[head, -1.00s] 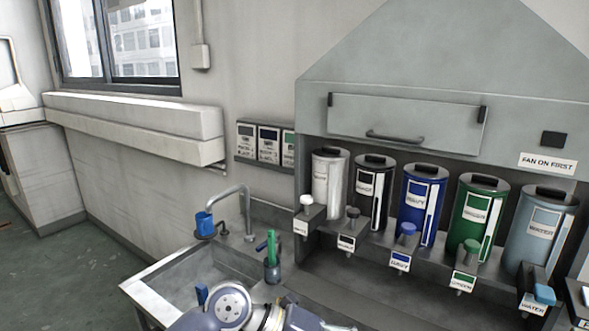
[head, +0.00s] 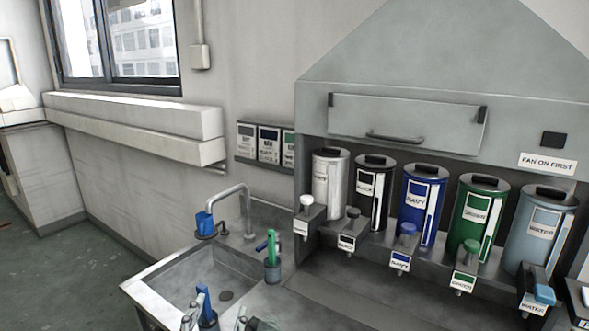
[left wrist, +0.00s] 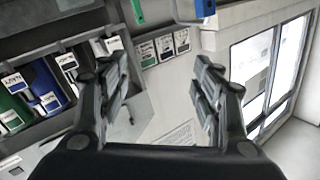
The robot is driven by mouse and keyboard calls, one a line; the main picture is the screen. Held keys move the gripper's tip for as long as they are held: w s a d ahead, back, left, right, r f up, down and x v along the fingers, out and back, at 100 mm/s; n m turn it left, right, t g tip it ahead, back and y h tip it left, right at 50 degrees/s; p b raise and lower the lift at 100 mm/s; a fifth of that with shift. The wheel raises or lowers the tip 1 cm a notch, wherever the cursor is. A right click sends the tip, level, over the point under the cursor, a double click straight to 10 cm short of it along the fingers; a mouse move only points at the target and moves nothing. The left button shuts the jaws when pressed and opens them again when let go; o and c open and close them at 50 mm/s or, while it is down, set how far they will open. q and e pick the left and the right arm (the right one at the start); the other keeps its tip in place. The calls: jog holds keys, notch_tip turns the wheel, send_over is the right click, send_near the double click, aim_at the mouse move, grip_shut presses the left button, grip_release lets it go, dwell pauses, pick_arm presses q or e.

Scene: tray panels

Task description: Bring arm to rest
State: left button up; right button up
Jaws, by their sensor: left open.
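My left gripper (head: 217,322) shows only in part at the bottom edge of the head view, by the front of the sink. In the left wrist view my left gripper (left wrist: 162,95) has its two dark fingers wide apart with nothing between them. The wall and the dispenser bay show tilted behind the fingers. The rest of my left arm is out of the head view. My right gripper is not in view.
A sink (head: 165,287) with a curved tap (head: 246,200) stands close by. A green item (head: 271,247) stands at its right rim. Labelled canisters (head: 420,205) line the hood at right. Open floor (head: 65,270) lies at left.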

pick_arm(q)
jog(key=s+a+f+n+g+y, duration=0.1)
jog(key=s+a+f+g, duration=0.15)
jog(key=f, duration=0.25)
jog(key=s+a+f+n+g+y, duration=0.1)
jog(key=s+a+f+g, duration=0.15)
jog(key=f, duration=0.25)
jog(key=s+f+g+h, duration=0.1)
jog(key=s+f+g, duration=0.45)
jog(key=s, duration=0.55)
jog(key=s+f+g, duration=0.4)
jog(key=s+f, duration=0.3)
jog(key=s, duration=0.4)
notch_tip(320, 180, down, 26)
jog(key=g, duration=0.1)
jog(key=s+a+f, duration=0.2)
jog(key=s+f, duration=0.6)
jog(key=s, duration=0.1)
jog(key=s+a+f+g, duration=0.1)
jog(key=s+a+f, duration=0.1)
jog(key=s+f, duration=0.7)
